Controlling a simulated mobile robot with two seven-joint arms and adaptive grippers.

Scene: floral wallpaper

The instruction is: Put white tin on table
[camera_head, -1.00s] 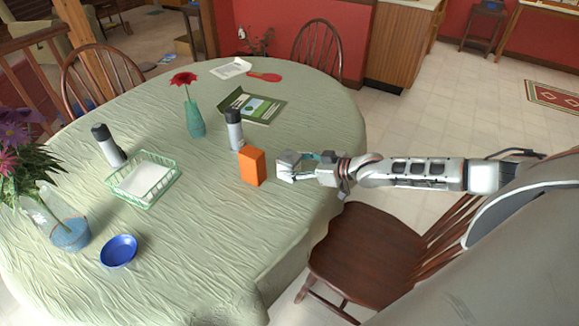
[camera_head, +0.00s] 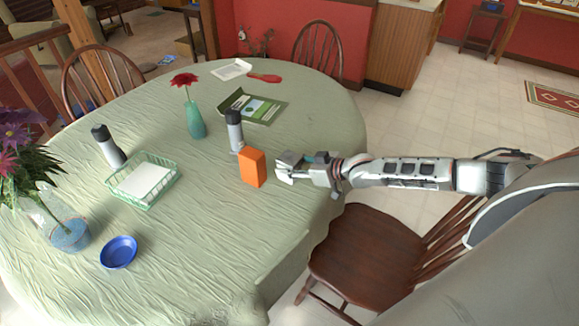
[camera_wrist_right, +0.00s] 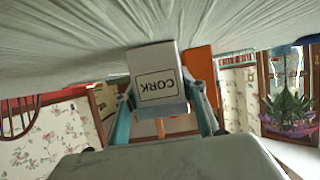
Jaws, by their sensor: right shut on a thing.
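The white tin, a pale box marked "CORK" (camera_wrist_right: 158,77), sits between the fingers of my right gripper (camera_wrist_right: 165,112) in the right wrist view. In the head view my right gripper (camera_head: 298,168) is shut on the tin (camera_head: 286,167) at the right side of the round table (camera_head: 215,235), just right of the orange box. The table has a pale green cloth. I cannot tell whether the tin's base touches the cloth. My left gripper is not in view.
The orange box (camera_head: 252,167) stands close left of the tin. A grey bottle (camera_head: 235,132), a green book (camera_head: 262,108), a teal vase (camera_head: 195,120), a green basket (camera_head: 143,182) and a blue bowl (camera_head: 118,252) are on the table. The front of the cloth is clear. A wooden chair (camera_head: 365,255) stands below my arm.

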